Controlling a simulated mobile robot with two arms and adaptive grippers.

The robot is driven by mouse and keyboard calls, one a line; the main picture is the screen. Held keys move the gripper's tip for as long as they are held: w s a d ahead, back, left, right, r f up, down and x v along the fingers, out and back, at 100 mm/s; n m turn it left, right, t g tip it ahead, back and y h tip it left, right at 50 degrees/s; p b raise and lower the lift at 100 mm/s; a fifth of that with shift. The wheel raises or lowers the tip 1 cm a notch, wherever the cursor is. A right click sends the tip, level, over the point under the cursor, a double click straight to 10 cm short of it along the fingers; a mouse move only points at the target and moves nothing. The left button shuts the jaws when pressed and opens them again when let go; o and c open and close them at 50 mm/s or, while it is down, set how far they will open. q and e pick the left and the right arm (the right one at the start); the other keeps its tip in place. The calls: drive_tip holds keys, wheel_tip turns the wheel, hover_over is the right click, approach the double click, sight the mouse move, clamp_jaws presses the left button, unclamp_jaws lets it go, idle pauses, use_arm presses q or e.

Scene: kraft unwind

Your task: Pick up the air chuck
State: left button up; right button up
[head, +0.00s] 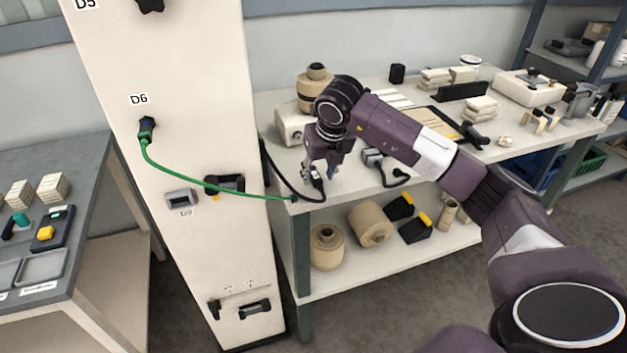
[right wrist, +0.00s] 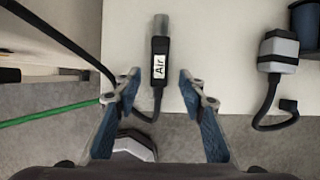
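The air chuck (right wrist: 160,66) is a dark handle with a white "Air" label and a grey metal end. It lies on the white bench top (right wrist: 222,40) near the front edge, its black hose hanging over that edge. In the right wrist view it lies between and just beyond the fingertips of my right gripper (right wrist: 157,92), which is open and empty. In the head view my right gripper (head: 322,172) points down over the bench's front left corner, with the chuck (head: 317,183) close beside its fingers. My left gripper is not in view.
A white column (head: 180,90) stands left of the bench, with a green hose (head: 225,190) running from its D6 port to the bench corner. A grey-and-black tool with a cable (head: 373,157) lies right of my gripper. Tan rolls (head: 326,247) sit on the lower shelf.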

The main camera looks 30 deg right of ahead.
sight(318, 179)
drive_tip(key=shift+x, duration=0.9)
drive_tip(key=shift+s+r, duration=0.1)
drive_tip(key=shift+c, duration=1.3)
clamp_jaws()
wheel_tip(318, 179, up, 20)
drive_tip(key=shift+b, duration=0.45)
